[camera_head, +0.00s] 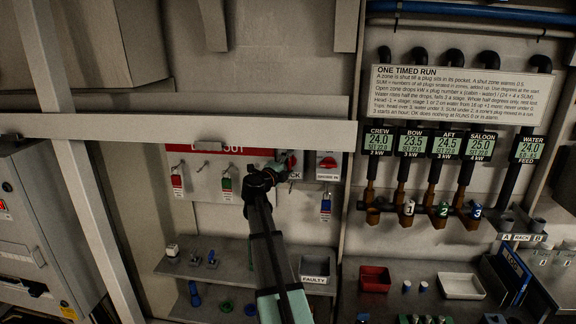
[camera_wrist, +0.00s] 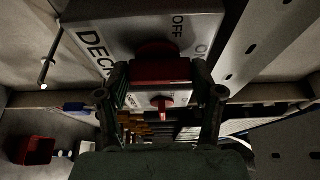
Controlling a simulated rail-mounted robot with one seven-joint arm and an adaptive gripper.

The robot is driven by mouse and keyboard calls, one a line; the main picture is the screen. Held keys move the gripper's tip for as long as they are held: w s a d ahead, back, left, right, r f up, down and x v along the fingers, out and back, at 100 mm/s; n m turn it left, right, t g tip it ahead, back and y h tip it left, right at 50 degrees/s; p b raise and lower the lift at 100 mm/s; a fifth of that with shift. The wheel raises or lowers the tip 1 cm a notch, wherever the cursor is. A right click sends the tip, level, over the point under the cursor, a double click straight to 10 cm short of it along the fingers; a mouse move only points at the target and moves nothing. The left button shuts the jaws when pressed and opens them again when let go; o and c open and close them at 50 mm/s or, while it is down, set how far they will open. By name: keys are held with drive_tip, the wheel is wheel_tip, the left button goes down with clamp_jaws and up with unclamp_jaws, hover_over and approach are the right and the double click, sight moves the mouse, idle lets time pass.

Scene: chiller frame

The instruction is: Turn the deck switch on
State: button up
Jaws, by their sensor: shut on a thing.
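The deck switch is a pale box (camera_wrist: 103,22) lettered DECK, with OFF and ON marks, in the wrist view. Its red knob (camera_wrist: 157,70) sits between the two fingers of my gripper (camera_wrist: 159,76), which is shut on it. The OFF mark is just beyond the knob and ON is to its right. I cannot tell exactly which mark the knob points to. In the head view the red knob (camera_head: 291,162) shows at the tip of my gripper (camera_head: 279,170), and my gripper hides much of the box.
A second switch box with a red knob (camera_head: 328,163) is close to the right. Tagged padlocks hang on hooks, one red (camera_head: 177,183), one green (camera_head: 226,184), one blue (camera_head: 325,206). A pale beam (camera_head: 180,131) crosses in front. A red tray (camera_head: 374,279) stands on the counter.

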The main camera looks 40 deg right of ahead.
drive_tip(key=shift+r, duration=0.1)
drive_tip(key=o, duration=1.1)
drive_tip(key=shift+d, duration=0.1)
drive_tip(key=shift+o, duration=0.2)
drive_tip(key=v, duration=1.2)
